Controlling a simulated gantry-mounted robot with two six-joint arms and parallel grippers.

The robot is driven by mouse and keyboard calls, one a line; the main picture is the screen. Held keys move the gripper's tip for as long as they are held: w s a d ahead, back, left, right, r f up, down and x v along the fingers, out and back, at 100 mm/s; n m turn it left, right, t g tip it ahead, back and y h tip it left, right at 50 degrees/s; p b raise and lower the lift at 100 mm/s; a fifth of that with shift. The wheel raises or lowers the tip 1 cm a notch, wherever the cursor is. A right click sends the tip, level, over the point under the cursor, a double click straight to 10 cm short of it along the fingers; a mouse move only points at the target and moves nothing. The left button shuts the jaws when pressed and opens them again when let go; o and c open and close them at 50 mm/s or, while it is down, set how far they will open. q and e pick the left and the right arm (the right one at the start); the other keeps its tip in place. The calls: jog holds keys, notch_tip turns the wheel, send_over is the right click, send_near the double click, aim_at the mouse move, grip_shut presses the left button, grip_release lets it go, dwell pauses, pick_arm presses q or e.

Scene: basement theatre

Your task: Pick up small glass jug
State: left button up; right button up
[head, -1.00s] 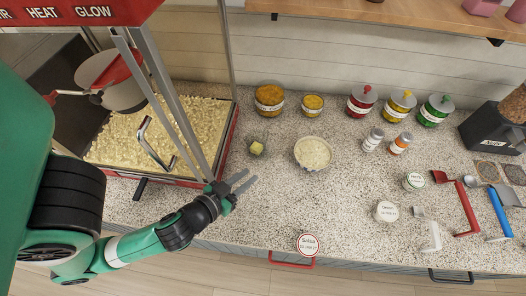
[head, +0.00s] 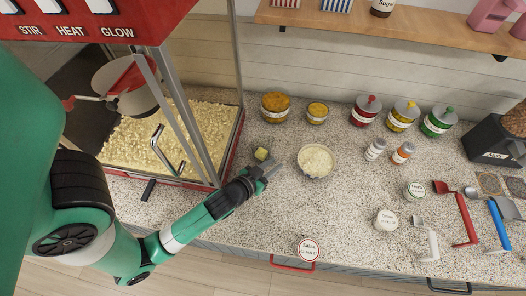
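The small glass jug (head: 262,153) with yellow contents stands on the speckled counter, in front of the popcorn machine's right corner. My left gripper (head: 269,166) is just in front of the jug, very close to it, and overlaps its lower edge in the head view. The fingers are foreshortened, so I cannot tell how far apart they are or whether they touch the jug. My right gripper is not in view.
A bowl of pale grains (head: 316,160) stands close to the right of the jug. Two yellow-orange jars (head: 275,107) stand behind. The popcorn machine (head: 222,150) is close on the left. Shakers (head: 376,149) and scoops (head: 466,220) are farther right.

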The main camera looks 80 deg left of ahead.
pick_arm(q)
jog(key=shift+w+a+f, duration=0.15)
jog(key=shift+w+f, duration=0.05)
jog(key=shift+w, duration=0.05)
grip_shut()
dwell(1.3)
